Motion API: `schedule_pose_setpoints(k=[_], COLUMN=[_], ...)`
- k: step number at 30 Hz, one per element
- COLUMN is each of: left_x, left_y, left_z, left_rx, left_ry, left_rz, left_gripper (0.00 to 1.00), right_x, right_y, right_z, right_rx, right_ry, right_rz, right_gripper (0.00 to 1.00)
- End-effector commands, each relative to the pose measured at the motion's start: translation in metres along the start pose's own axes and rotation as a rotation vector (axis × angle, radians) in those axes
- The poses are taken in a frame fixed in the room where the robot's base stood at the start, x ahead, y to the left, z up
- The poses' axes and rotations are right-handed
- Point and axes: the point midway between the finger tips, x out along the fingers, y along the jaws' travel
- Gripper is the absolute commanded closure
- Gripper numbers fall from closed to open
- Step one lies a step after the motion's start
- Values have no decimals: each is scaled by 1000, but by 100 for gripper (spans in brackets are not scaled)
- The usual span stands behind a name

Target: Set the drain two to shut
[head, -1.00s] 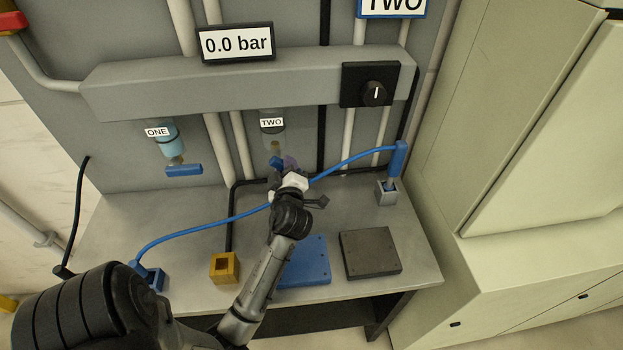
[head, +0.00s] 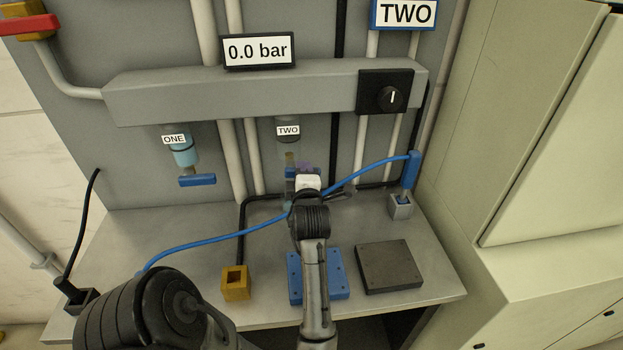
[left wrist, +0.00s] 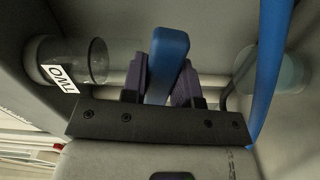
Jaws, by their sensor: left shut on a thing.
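Drain two is a clear bowl labelled TWO (head: 288,131) under the grey manifold, with a brass stem and a blue handle (head: 290,173) below it. The handle is mostly hidden by my gripper in the head view. In the left wrist view the blue handle (left wrist: 167,62) stands between the purple fingers, and the TWO bowl (left wrist: 75,60) is at the left. My left gripper (head: 306,172) is shut on the blue handle. My right gripper is not in view. Drain one (head: 184,152) has its blue handle (head: 197,180) lying crosswise.
A blue hose (head: 220,237) arcs past my left gripper toward a blue fitting (head: 411,169) at the right. A yellow block (head: 235,282), a blue plate (head: 333,274) and a dark plate (head: 389,266) lie on the bench. The gauge (head: 258,51) reads 0.0 bar.

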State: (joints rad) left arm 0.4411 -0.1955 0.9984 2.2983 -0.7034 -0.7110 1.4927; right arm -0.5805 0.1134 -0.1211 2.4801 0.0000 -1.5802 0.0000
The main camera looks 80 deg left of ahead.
Motion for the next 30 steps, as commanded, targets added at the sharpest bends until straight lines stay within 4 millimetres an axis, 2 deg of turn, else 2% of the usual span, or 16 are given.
schedule_pose_setpoints(k=[14,15,22,30], left_x=[2,2,2,1], left_y=[-1,-1,-1,0], left_z=[-3,-3,-3,-2], left_rx=[-7,-7,-7,-4], left_ry=[9,9,8,6], left_rz=[-4,-4,-3,-1], left_gripper=[100,69,47,47], right_x=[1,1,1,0], right_y=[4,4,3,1], right_z=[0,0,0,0], right_rx=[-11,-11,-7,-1], right_ry=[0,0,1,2], right_rz=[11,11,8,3], right_gripper=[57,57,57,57])
